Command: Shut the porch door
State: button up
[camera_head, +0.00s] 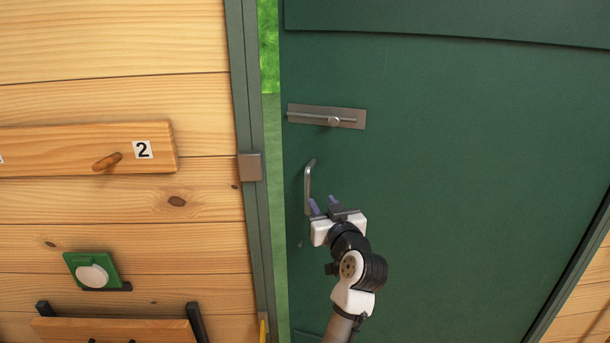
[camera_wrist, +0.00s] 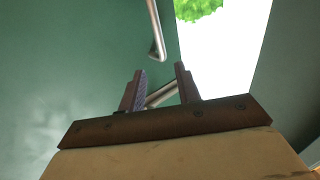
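The green porch door (camera_head: 450,170) stands slightly ajar, with a narrow gap of bright green outdoors along its left edge. A grey metal bar handle (camera_head: 308,185) is fixed upright near that edge; it also shows in the wrist view (camera_wrist: 155,30). My gripper (camera_head: 322,207) is at the handle's lower end, in front of the door. In the wrist view its two fingers (camera_wrist: 160,88) are apart, with part of the metal bar visible between or behind them. I cannot tell whether they touch it.
A sliding bolt (camera_head: 328,117) is on the door above the handle. The green door frame (camera_head: 250,90) carries a metal keeper plate (camera_head: 250,166). On the wooden wall at left are a peg board (camera_head: 75,150), a green-and-white fixture (camera_head: 93,271) and a wooden shelf (camera_head: 115,330).

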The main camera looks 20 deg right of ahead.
aim_at(309, 181)
jog(key=w+p, duration=0.1)
jog(key=w, duration=0.3)
jog(key=w+p, duration=0.1)
jog(key=w, duration=0.3)
jog(key=w+p, duration=0.2)
jog(key=w, duration=0.2)
jog(key=shift+w+d, duration=0.3)
jog(key=shift+w, duration=0.05)
grip_shut()
